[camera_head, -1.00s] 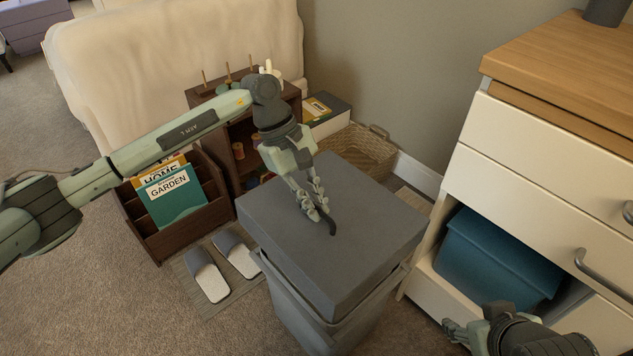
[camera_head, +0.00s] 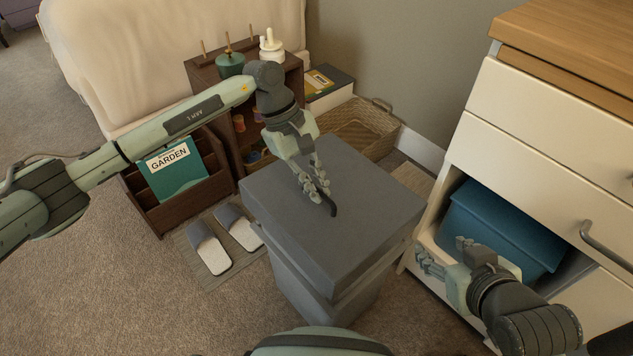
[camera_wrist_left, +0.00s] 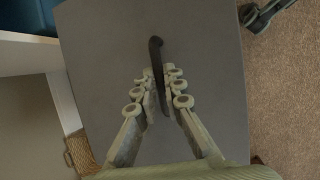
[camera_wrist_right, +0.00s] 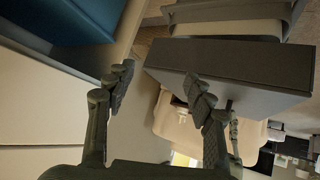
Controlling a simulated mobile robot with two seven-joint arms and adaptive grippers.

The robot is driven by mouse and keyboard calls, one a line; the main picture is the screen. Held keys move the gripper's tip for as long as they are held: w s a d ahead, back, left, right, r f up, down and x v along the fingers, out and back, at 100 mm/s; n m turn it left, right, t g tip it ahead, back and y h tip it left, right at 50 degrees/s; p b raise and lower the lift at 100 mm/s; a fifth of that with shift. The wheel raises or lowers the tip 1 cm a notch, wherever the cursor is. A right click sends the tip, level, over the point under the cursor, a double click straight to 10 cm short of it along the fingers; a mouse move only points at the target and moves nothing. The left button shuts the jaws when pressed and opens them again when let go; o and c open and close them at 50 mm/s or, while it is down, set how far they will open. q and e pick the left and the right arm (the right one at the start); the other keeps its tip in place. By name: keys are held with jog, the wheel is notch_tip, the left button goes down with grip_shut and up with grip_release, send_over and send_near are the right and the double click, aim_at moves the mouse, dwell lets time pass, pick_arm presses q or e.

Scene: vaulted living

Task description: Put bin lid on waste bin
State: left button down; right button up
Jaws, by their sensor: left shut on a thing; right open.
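The grey square bin lid (camera_head: 330,225) has a thin dark handle (camera_head: 333,209) on top. My left gripper (camera_head: 322,192) is shut on this handle, which also shows between its fingers in the left wrist view (camera_wrist_left: 156,55). The lid is over the grey waste bin (camera_head: 318,308) and covers its opening. The bin's rim shows close along the lid's lower edge; I cannot tell whether they touch all round. My right gripper (camera_head: 445,252) is open and empty, right of the bin. In the right wrist view the lid (camera_wrist_right: 240,65) appears beyond its fingers, close to the bin rim (camera_wrist_right: 225,29).
A white drawer cabinet (camera_head: 540,150) with a blue box (camera_head: 500,225) in its lower opening stands close at the right. Behind the bin are a wicker basket (camera_head: 365,130) and a wooden shelf. Slippers (camera_head: 212,250) and a magazine rack (camera_head: 150,205) are at the left.

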aim_at(317, 207)
pick_arm(q)
jog(key=shift+f, duration=0.45)
jog(key=shift+f+b, duration=0.85)
jog(key=shift+b, duration=0.1)
jog(key=shift+f+b, duration=0.3)
pick_arm(e)
jog(key=w+a+r+t+y, duration=0.5)
jog(key=a+r, duration=0.3)
jog(key=r, duration=0.3)
pick_arm(q)
jog(key=shift+f+b, duration=0.85)
jog(key=shift+b, duration=0.05)
jog(key=shift+f, duration=0.3)
jog(key=shift+f+b, duration=0.65)
jog(key=shift+b, duration=0.25)
jog(key=shift+f+b, duration=0.45)
pick_arm(e)
jog(key=s+a+r+t+y, duration=0.1)
jog(key=s+r+t, duration=0.1)
jog(key=r+t, duration=0.3)
jog(key=s+r+t+y, duration=0.2)
jog(key=r+t, duration=0.3)
jog(key=r, duration=0.4)
jog(key=shift+s+a, duration=0.25)
jog(key=shift+a, duration=0.15)
pick_arm(q)
jog(key=shift+f+b, duration=0.85)
jog(key=shift+b, duration=0.05)
pick_arm(e)
jog(key=shift+f, duration=0.9)
